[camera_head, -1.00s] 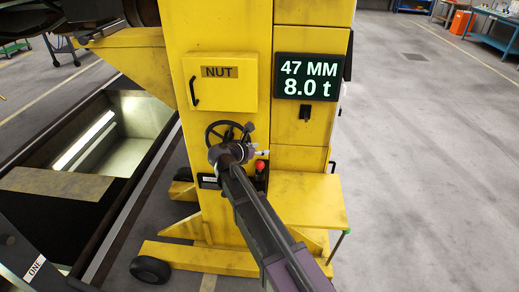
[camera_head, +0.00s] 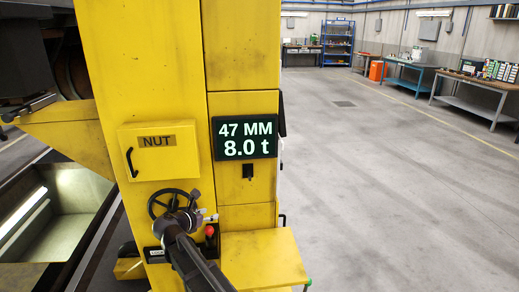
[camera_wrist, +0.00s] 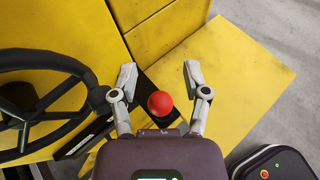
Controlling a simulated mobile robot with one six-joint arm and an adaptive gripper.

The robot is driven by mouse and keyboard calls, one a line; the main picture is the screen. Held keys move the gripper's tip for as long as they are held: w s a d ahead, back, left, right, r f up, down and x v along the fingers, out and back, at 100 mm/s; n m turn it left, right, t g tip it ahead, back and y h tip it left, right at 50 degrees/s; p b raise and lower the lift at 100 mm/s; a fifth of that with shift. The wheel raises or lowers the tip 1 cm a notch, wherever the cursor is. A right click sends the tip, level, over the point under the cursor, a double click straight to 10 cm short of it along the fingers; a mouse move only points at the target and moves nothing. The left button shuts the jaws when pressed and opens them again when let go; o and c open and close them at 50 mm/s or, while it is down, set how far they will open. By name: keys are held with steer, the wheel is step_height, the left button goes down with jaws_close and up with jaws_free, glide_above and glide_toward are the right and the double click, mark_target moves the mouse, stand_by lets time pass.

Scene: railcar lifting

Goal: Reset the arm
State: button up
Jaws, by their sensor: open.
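My gripper (camera_wrist: 158,78) is open in the wrist view, its two fingers apart with nothing held between them. A red ball-shaped knob (camera_wrist: 160,103) shows between and below the fingertips; I cannot tell whether it touches them. The same red knob (camera_head: 210,231) shows in the head view on the yellow lifting column, just right of my arm's end. A black handwheel (camera_wrist: 40,95) is at the left of the wrist view, and it also shows in the head view (camera_head: 174,203) behind my wrist. My fingers are hard to make out in the head view.
The yellow column (camera_head: 140,75) carries a NUT door (camera_head: 160,156) and a display (camera_head: 245,137) reading 47 MM and 8.0 t. A yellow shelf (camera_head: 264,262) juts out below. An open pit lies at left; clear floor at right leads to workbenches (camera_head: 475,95).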

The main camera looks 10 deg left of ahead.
steer(key=s+d+f+m+g, duration=0.2)
steer(key=d+f+m+g, duration=0.35)
steer(key=d, duration=0.75)
steer(key=s+d+f+m+g, duration=0.1)
steer(key=d+f+m+g, duration=0.1)
steer(key=d+m, duration=0.9)
steer(key=s+d+f+m+g+y, duration=0.2)
steer(key=s+d+m, duration=0.5)
steer(key=d, duration=0.2)
steer(key=s+d+f+m+g+y, duration=0.1)
steer(key=s+d+m+g+y, duration=0.1)
steer(key=s+d+m, duration=0.4)
steer(key=d+m+y, duration=0.1)
steer(key=d, duration=0.2)
steer(key=shift+s+d+f+g+y, duration=0.3)
steer(key=shift+s+f+g, duration=0.05)
steer(key=shift+f, duration=0.05)
